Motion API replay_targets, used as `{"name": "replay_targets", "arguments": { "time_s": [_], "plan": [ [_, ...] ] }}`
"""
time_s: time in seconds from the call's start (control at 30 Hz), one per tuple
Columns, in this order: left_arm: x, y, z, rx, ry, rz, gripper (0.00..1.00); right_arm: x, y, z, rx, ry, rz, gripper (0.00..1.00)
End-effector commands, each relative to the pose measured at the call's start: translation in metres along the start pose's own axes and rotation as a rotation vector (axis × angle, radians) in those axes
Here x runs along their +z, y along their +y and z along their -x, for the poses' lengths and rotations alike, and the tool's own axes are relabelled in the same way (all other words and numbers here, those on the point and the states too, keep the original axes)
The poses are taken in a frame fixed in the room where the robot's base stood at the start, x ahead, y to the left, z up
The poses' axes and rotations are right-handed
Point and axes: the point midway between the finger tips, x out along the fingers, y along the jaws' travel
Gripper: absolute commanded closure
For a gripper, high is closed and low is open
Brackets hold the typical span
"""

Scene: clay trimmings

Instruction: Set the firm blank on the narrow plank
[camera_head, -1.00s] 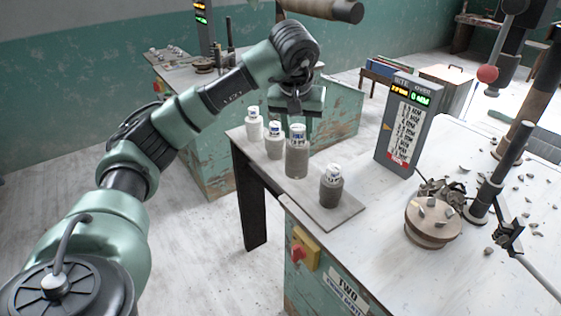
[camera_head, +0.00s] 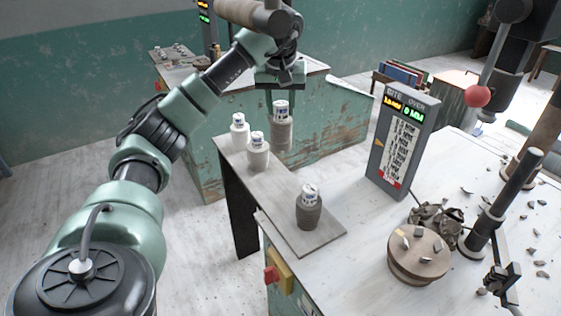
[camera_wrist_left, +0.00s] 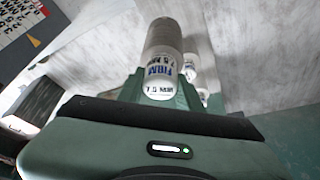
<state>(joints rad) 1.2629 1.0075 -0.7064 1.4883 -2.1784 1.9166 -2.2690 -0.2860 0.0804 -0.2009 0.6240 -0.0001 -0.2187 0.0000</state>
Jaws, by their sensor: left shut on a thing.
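My left gripper (camera_head: 281,90) is shut on a grey cylindrical blank (camera_head: 281,132) with a white top. In the left wrist view this blank (camera_wrist_left: 163,42) sits between the green fingers, and its label reads FIRM. Two paler blanks, one at the back (camera_head: 239,133) and one nearer (camera_head: 258,156), stand on that extension. A darker, squat blank (camera_head: 309,212) stands on a flat grey board (camera_head: 303,243), which may be the narrow plank. My right gripper is out of view.
A grey gauge post (camera_head: 403,142) with lit digits stands on the bench right of the board. A round wooden block (camera_head: 418,262) with clay scraps sits at the right front. A lever with a red knob (camera_head: 478,96) overhangs the right side.

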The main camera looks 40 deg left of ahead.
Motion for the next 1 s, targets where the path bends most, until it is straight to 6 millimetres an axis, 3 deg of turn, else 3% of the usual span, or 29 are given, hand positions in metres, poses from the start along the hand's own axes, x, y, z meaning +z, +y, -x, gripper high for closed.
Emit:
{"name": "replay_targets", "arguments": {
  "time_s": [0.2, 0.4, 0.6, 1.0],
  "plan": [
    [0.023, -0.001, -0.054, -0.002, -0.001, -0.001, 1.00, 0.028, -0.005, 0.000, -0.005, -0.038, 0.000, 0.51],
    [0.040, 0.000, -0.096, -0.001, -0.001, 0.000, 1.00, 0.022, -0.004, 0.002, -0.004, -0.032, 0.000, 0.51],
    [0.047, 0.001, -0.115, 0.002, 0.004, 0.001, 1.00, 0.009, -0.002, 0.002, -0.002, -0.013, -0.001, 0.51],
    [0.062, 0.001, -0.152, 0.002, 0.003, 0.002, 1.00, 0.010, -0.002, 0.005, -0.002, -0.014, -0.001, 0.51]
  ]
}}
